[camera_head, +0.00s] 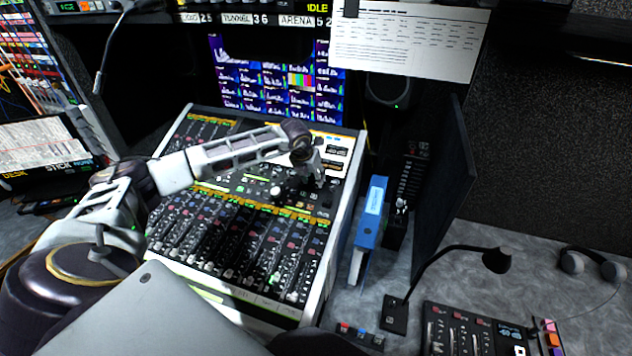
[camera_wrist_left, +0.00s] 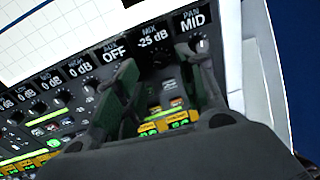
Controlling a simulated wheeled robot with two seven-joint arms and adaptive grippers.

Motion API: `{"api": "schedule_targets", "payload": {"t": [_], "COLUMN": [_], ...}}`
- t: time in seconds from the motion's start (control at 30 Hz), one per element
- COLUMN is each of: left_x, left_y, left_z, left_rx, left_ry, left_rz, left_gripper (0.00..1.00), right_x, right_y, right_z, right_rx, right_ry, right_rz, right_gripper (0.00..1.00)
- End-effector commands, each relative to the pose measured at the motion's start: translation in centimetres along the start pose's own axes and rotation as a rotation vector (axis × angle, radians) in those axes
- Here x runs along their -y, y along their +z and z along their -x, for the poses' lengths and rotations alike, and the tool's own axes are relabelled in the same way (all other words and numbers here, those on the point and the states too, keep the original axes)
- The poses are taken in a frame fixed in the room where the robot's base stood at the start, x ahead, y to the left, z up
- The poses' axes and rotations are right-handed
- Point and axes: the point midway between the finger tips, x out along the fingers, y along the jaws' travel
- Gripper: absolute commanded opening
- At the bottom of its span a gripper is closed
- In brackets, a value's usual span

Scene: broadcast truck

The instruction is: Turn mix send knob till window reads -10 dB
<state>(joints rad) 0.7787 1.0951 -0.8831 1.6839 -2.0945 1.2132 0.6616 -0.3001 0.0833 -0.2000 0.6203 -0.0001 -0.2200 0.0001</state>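The mixing console (camera_head: 345,205) stands in the middle of the head view. In the left wrist view, the mix window (camera_wrist_left: 153,38) reads -25 dB. The dark mix send knob (camera_wrist_left: 158,60) sits just below that window, between my fingertips and partly hard to make out. My left gripper (camera_wrist_left: 158,68) is open, with one finger on each side of the knob. I cannot tell whether either finger touches it. In the head view, my left gripper (camera_head: 312,182) points down over the console's upper right part. My right gripper is not in view.
The pan window (camera_wrist_left: 193,19) reads MID, and its knob (camera_wrist_left: 200,43) is close to my right-hand finger. The aux window (camera_wrist_left: 115,53) reads OFF. A blue binder (camera_head: 371,215) and a gooseneck microphone (camera_head: 495,260) stand right of the console.

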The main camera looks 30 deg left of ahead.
Motion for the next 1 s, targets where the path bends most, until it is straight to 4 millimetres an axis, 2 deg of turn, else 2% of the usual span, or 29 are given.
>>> {"api": "schedule_targets", "payload": {"t": [0.2, 0.4, 0.8, 1.0], "left_x": [0.1, 0.0, 0.0, 0.0], "left_y": [0.0, 0.0, 0.0, 0.0], "left_z": [-2.5, -3.9, -4.3, -4.3], "left_rx": [-0.002, -0.001, 0.000, 0.000], "left_ry": [-0.001, 0.001, 0.000, 0.000], "left_rz": [0.000, 0.000, -0.001, -0.001], "left_gripper": [0.39, 0.39, 0.39, 0.15], "right_x": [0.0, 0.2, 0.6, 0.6], "right_y": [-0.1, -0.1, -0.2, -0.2], "right_z": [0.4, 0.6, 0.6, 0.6], "right_rx": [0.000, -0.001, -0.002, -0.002], "right_ry": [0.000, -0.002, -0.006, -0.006], "right_rz": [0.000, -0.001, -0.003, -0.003], "right_gripper": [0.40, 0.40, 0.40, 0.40]}}
